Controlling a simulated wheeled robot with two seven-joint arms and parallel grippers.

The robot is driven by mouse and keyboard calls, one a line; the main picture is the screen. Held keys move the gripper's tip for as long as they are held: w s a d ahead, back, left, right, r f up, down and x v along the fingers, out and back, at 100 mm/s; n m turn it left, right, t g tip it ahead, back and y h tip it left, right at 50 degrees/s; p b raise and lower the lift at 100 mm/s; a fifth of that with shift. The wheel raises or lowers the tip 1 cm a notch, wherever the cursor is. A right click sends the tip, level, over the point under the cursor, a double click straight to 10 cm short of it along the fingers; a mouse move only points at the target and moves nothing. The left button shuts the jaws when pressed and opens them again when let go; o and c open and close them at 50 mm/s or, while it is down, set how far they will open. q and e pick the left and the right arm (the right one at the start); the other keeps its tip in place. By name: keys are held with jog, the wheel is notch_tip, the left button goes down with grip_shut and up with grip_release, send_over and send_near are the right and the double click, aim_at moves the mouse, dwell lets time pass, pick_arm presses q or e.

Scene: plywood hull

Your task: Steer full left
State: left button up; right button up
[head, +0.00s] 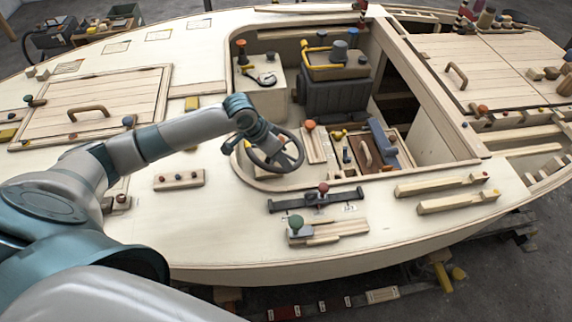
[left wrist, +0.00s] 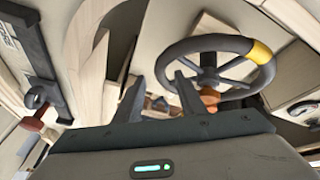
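The steering wheel (head: 291,164) is dark and stands at the left edge of the cockpit opening in the head view. In the left wrist view the wheel (left wrist: 209,41) has dark spokes, and a yellow band (left wrist: 260,53) marks its rim at the upper right. My left gripper (head: 268,141) is over the wheel's upper left part and hides some of it. In the left wrist view its two fingers (left wrist: 158,82) are apart, with the near end of the rim close to the right finger. I cannot tell if they touch. My right gripper is not in view.
A lever with a red knob (head: 323,187) sits on a dark rail (head: 285,204) at the near deck edge, by a green knob (head: 296,222).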

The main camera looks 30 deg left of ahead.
pick_arm(q)
jog(key=x, duration=0.3)
jog(key=shift+w+d+f, duration=0.1)
jog(key=shift+f, duration=0.15)
jog(key=shift+w+d+f, duration=0.1)
jog(key=shift+w+f, duration=0.05)
jog(key=shift+f, duration=0.35)
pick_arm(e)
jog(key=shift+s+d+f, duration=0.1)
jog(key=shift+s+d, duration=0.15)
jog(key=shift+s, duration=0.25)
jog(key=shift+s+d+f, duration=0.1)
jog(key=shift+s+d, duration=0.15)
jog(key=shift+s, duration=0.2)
pick_arm(q)
jog(key=shift+c, duration=0.6)
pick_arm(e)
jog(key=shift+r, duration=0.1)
pick_arm(q)
grip_shut()
